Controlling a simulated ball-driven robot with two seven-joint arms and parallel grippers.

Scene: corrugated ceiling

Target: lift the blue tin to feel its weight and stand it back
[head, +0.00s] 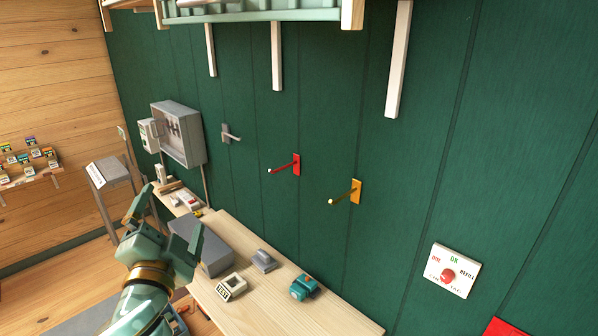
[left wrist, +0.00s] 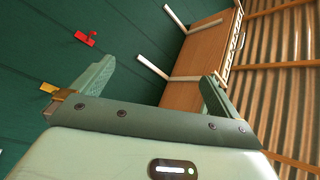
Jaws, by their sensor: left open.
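I cannot make out a clear blue tin in either view. A small teal-blue object (head: 303,287) with an orange patch sits on the wooden bench (head: 262,298); its exact kind is too small to tell. My left gripper (head: 168,214) is open and empty in the head view, raised in front of the bench's left part, to the left of the teal-blue object and apart from it. In the left wrist view its open fingers (left wrist: 158,74) point up toward the wall and a shelf. My right gripper is not in view.
A grey box (head: 212,252), a white block-like item (head: 231,287) and a grey item (head: 263,261) stand on the bench. Red (head: 296,165) and yellow (head: 355,191) pegs stick out of the green wall. A shelf (left wrist: 190,85) on brackets hangs above. Bare bench lies at right.

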